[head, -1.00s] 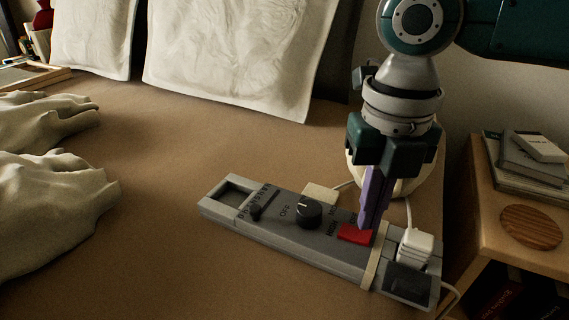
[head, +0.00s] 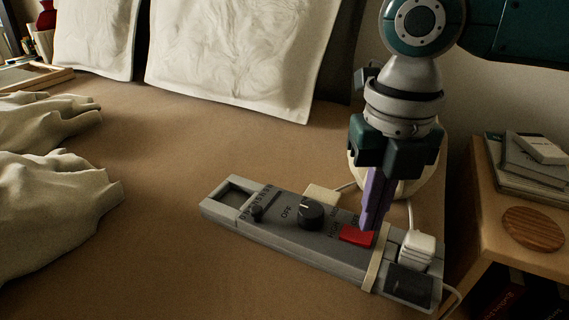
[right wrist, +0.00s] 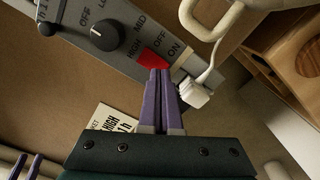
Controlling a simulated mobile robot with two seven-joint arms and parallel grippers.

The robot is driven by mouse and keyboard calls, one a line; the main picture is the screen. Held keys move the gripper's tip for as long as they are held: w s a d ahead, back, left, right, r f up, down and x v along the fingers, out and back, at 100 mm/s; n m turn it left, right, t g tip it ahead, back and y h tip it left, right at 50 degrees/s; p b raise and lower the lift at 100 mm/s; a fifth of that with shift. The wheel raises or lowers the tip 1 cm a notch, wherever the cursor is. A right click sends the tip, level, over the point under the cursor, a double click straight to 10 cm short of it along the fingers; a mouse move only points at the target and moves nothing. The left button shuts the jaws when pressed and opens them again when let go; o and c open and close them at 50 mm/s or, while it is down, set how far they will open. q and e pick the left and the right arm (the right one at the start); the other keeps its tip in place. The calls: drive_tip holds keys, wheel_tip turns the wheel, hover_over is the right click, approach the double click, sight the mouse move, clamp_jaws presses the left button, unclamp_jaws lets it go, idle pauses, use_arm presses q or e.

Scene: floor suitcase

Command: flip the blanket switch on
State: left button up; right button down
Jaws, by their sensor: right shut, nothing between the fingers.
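The grey blanket control panel (head: 275,232) lies on the brown bed surface, with a black knob (head: 310,213) and a black slider (head: 257,212). Its red switch (head: 357,235) sits toward the right end; in the right wrist view the red switch (right wrist: 153,58) is beside the words OFF and ON. My right gripper (head: 371,226) is shut and empty, its purple fingers pointing down at the red switch. In the right wrist view the fingertips (right wrist: 160,72) are at the switch's edge and hide part of it; I cannot tell if they touch.
A white plug (head: 416,247) with a cord is at the panel's right end, beside a cream strap (head: 372,266). A wooden nightstand (head: 480,215) with books stands at right. Pillows (head: 235,55) are behind; rumpled cloth (head: 50,205) lies left.

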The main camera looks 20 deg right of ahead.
use_arm(q)
drive_tip(key=shift+f, duration=0.25)
use_arm(e)
drive_tip(key=shift+f, duration=0.45)
use_arm(q)
drive_tip(key=shift+d+f+b, duration=0.1)
drive_tip(key=shift+f+b, duration=0.15)
drive_tip(key=shift+b, duration=0.2)
use_arm(e)
drive_tip(key=shift+f, duration=0.5)
wheel_tip(320, 180, up, 7)
drive_tip(key=p, duration=0.8)
drive_tip(key=shift+r+p, duration=0.1)
drive_tip(key=shift+p, duration=0.2)
use_arm(q)
wheel_tip(320, 180, up, 8)
drive_tip(key=shift+r, duration=0.2)
